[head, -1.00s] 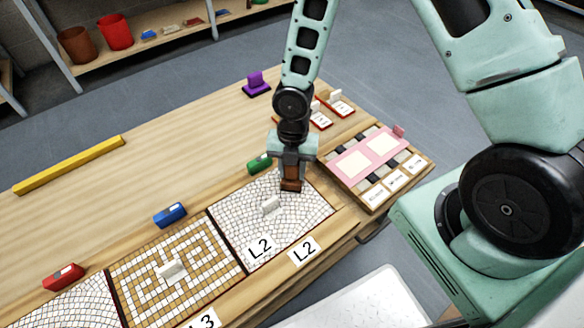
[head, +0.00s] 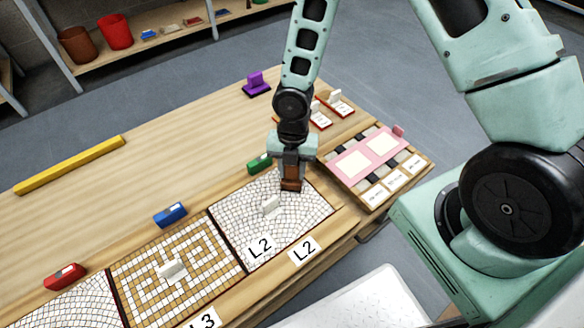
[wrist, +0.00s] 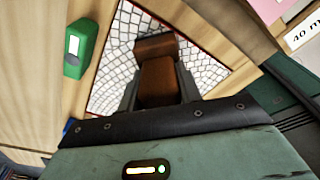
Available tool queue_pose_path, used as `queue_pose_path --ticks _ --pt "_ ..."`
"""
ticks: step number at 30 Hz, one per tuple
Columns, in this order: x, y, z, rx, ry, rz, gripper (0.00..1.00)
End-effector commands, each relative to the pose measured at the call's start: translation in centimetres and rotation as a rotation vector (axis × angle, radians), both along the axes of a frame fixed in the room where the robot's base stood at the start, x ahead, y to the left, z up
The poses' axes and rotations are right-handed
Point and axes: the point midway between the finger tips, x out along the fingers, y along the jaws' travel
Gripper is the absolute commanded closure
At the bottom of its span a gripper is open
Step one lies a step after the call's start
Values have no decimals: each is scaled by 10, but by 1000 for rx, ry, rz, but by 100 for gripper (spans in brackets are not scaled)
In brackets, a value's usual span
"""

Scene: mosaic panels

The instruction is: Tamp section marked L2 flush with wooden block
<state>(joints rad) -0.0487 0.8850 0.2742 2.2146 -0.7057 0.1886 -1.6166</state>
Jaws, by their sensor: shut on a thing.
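My gripper (head: 291,176) is shut on a brown wooden block (head: 291,185) over the far right part of this section. The block also shows between the fingers in the wrist view (wrist: 157,80), with white mosaic (wrist: 120,60) around it. The block's lower end is at or just above the tiles; I cannot tell whether it touches.
A green block (head: 260,163) lies just behind the section. The L3 panel (head: 175,275) adjoins it on the left, with a blue block (head: 170,214) behind. A pink-topped board (head: 352,163) sits to the right. The table's back left is mostly clear, apart from a yellow bar (head: 70,165).

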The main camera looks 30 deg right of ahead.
Motion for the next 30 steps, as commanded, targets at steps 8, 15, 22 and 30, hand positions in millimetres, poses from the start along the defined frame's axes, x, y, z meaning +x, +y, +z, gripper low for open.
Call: queue_pose_path --ticks 8,15,22,30 --pt "0 0 13 1 1 0 88" --pt "0 0 32 0 0 0 88" --pt "0 0 50 1 1 0 88" --pt "0 0 69 1 1 0 88"
